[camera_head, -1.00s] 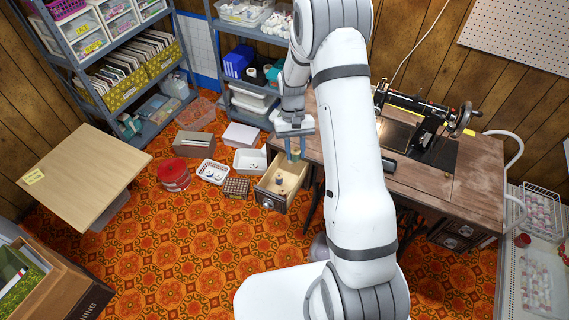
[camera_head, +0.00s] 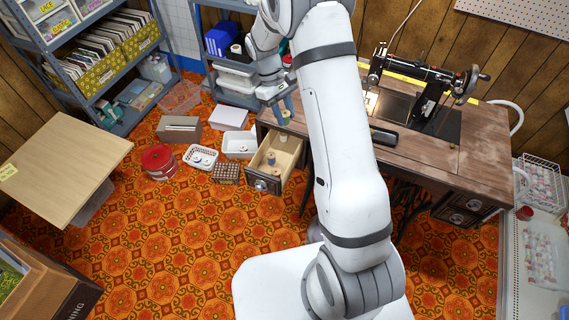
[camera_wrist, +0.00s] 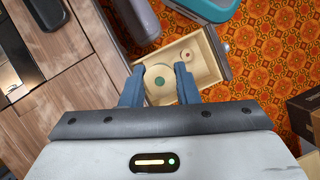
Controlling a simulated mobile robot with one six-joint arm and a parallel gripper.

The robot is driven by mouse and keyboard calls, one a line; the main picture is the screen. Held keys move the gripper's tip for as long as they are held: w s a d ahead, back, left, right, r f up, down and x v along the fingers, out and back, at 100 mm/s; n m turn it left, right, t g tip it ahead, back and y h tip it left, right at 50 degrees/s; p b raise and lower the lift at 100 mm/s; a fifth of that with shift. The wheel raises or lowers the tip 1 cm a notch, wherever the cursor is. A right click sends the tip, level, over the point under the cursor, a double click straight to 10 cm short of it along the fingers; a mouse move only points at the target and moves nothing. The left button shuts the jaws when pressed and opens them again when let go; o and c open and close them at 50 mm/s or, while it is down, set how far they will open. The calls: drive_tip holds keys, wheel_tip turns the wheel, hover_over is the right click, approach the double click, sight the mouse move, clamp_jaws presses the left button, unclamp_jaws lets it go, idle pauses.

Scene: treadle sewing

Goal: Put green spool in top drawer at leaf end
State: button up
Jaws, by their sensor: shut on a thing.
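My gripper (camera_head: 284,108) is shut on the green spool (camera_head: 285,117), held above the back of the open drawer. In the wrist view my gripper (camera_wrist: 160,85) has one finger on each side of the green spool (camera_wrist: 160,72), seen end-on as a cream disc with a green centre. The open wooden drawer (camera_head: 292,167) sticks out from the left end of the sewing table; it also shows in the wrist view (camera_wrist: 216,53). A tan spool (camera_head: 271,157) stands inside the drawer, and it shows in the wrist view too (camera_wrist: 186,54).
The sewing table (camera_head: 430,155) carries a black sewing machine (camera_head: 425,95). Left of the drawer on the floor are a brown rack (camera_head: 226,174), white baskets (camera_head: 201,157) and a red tin (camera_head: 159,162). Open carpet (camera_head: 200,230) lies in front.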

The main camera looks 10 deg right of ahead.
sight(284, 152)
drive_tip(key=w+f+n+t+b, duration=0.1)
drive_tip(key=f+n+t+b, duration=0.1)
drive_tip(key=f+n+b, duration=0.5)
drive_tip(key=w+f+n+t+b, duration=0.1)
drive_tip(key=f+n+b, duration=0.5)
drive_tip(key=b, duration=0.8)
drive_tip(key=w+f+n+t+b, duration=0.2)
drive_tip(key=f+n+t+b, duration=0.2)
drive_tip(key=f+n+b, duration=0.3)
wheel_tip(284, 152, down, 2)
drive_tip(key=shift+f+n+h+b, duration=0.2)
drive_tip(key=shift+n+h+b, duration=0.15)
drive_tip(key=shift+b, duration=1.55)
drive_tip(key=shift+f, duration=0.15)
drive_tip(key=o, duration=0.9)
drive_tip(key=shift+o, duration=0.2)
